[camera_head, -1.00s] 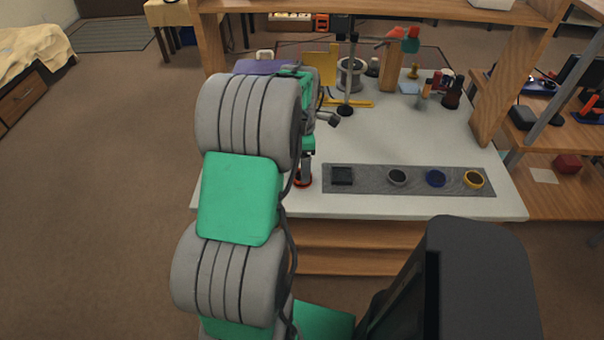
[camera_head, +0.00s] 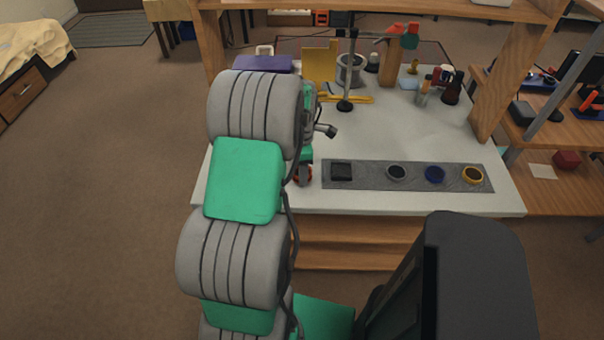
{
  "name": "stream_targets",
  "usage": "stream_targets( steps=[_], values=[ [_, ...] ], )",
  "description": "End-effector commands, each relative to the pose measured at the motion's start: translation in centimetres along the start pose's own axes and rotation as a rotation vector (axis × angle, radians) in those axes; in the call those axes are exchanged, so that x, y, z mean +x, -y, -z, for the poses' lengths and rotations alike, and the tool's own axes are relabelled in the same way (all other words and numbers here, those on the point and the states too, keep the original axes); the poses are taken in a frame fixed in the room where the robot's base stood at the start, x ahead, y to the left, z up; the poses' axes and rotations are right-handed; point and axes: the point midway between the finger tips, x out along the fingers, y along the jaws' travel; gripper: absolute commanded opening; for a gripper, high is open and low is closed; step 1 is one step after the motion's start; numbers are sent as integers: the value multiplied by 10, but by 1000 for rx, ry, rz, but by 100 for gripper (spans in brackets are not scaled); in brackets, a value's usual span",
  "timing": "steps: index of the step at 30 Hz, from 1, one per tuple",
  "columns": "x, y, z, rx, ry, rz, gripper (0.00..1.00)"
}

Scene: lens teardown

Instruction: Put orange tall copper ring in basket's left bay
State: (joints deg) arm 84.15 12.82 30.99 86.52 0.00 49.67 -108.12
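An orange-red ring (camera_head: 293,175) shows at the left end of the grey mat, mostly hidden by my gripper. My gripper (camera_head: 303,177) is low over the table at this ring, fingers pointing down. The fingers are small and overlap the ring, so I cannot tell whether they are open or shut on it. A purple box-like thing (camera_head: 262,64) with a pale handle stands at the back left of the table and may be the basket. Its inside and bays cannot be made out, partly because my arm is in front.
The grey mat (camera_head: 363,187) holds a black square piece (camera_head: 341,172), a dark grey ring (camera_head: 396,180), a blue ring (camera_head: 435,183) and a yellow ring (camera_head: 473,183). A black stand (camera_head: 345,104), a yellow plate (camera_head: 320,62) and a grey pot (camera_head: 342,77) stand behind. The middle table is clear.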

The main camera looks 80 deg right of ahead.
Motion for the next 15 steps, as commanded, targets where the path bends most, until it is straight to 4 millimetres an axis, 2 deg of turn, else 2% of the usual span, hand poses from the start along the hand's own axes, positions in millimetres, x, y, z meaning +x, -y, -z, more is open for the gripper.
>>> stream_targets(
  steps=[2, 13, 15],
  values=[
    [0, 0, 0, 0, 0, 0, 36],
    [0, 0, 0, 0, 0, -1, 5],
    [0, 0, 0, 0, 0, -1, 4]
  ],
)
